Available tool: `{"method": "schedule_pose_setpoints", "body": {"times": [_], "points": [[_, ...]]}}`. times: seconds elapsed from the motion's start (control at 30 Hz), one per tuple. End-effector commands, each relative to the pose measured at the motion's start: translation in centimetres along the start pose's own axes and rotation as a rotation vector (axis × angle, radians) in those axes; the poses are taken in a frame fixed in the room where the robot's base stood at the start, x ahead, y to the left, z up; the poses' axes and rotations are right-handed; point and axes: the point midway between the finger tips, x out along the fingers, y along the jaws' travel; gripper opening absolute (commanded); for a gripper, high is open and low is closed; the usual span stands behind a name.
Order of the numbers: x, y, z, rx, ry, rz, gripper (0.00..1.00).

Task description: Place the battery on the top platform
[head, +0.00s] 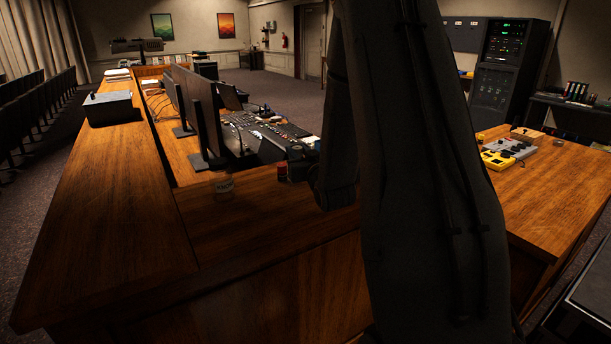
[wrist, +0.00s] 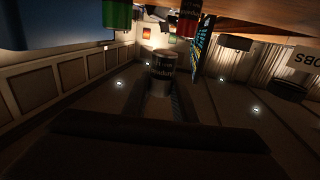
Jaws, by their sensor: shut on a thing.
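The battery (wrist: 163,64) is a short cylinder with a pale body and dark bands, seen in the wrist view. My gripper (wrist: 160,88) is shut on it, with one finger on each side. In the head view my gripper (head: 302,164) is dark and hangs over the desk, partly hidden by my arm; I cannot clearly make out the battery there. The raised wooden ledge (head: 105,205) along the left of the desk looks like the top platform, apart from the gripper and to its left.
Monitors (head: 205,110) and a mixing console (head: 262,135) are behind. A grey box (head: 108,108) sits far along the ledge; its near part is clear.

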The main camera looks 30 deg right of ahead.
Motion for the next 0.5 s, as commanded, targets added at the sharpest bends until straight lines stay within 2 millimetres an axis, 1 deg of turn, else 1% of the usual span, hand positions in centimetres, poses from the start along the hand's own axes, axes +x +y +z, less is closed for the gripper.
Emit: {"method": "schedule_pose_setpoints", "body": {"times": [0.03, 0.1, 0.2, 0.37, 0.5], "points": [[0.0, 0.1, 0.8, 0.002, -0.003, 0.001, 0.0], [0.0, 0.1, 1.8, 0.002, -0.003, 0.001, 0.0], [-0.1, 0.1, 3.0, 0.001, -0.002, 0.0, 0.0], [0.0, -0.1, 3.8, 0.0, 0.001, -0.001, 0.0], [0.0, -0.1, 5.1, 0.001, -0.002, -0.002, 0.0]]}}
